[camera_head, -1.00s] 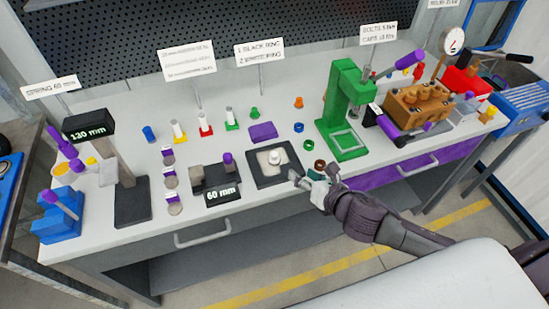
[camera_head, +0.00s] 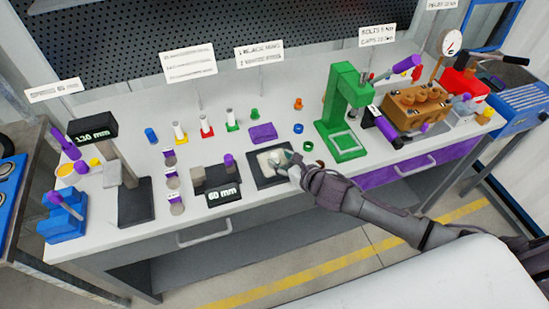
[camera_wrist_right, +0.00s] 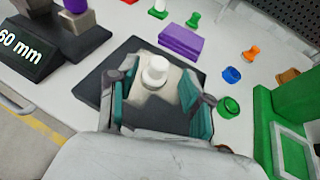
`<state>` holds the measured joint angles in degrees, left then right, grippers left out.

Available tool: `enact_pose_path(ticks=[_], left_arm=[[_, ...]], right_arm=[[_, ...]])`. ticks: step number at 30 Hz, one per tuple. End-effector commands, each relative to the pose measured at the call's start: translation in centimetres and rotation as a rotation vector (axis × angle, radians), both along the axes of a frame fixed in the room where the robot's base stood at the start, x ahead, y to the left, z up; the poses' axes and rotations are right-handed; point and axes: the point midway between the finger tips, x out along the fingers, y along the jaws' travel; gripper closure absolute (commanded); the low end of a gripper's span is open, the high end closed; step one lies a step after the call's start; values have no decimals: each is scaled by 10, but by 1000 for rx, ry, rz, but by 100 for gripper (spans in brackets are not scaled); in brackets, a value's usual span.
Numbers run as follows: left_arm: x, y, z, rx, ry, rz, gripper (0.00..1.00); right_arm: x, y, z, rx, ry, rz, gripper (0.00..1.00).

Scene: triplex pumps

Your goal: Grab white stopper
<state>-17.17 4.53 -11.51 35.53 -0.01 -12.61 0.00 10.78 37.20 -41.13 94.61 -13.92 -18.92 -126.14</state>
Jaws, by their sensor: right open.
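The white stopper (camera_wrist_right: 156,72) stands upright on a pale plate (camera_wrist_right: 150,105) on a dark square base (camera_wrist_right: 92,83), seen in the right wrist view. In the head view the dark base (camera_head: 262,182) shows near the front middle of the bench, and my right gripper mostly hides the stopper. My right gripper (camera_wrist_right: 160,100) is open, its teal-padded fingers to the left and right of the stopper, apart from it. In the head view my right gripper (camera_head: 284,161) is over the base's right part. My left gripper is not in view.
A purple block (camera_head: 263,132) lies behind the base. A 60 mm stand (camera_head: 223,196) is close on its left. A green press (camera_head: 345,115) stands to the right, with green (camera_head: 308,146) and blue (camera_head: 298,128) rings between.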

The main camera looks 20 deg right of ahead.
Motion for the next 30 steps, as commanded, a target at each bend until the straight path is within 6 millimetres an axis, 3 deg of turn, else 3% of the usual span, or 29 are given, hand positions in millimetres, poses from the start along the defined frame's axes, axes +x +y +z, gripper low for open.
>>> enact_pose_path(ticks=[7,17,26,30], left_arm=[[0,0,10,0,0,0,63],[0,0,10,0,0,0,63],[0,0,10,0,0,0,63],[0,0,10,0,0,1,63]], right_arm=[[28,12,-10,3,1,-1,50],[33,14,-13,0,0,0,50],[33,14,-13,0,0,0,97],[33,14,-13,0,0,0,100]])
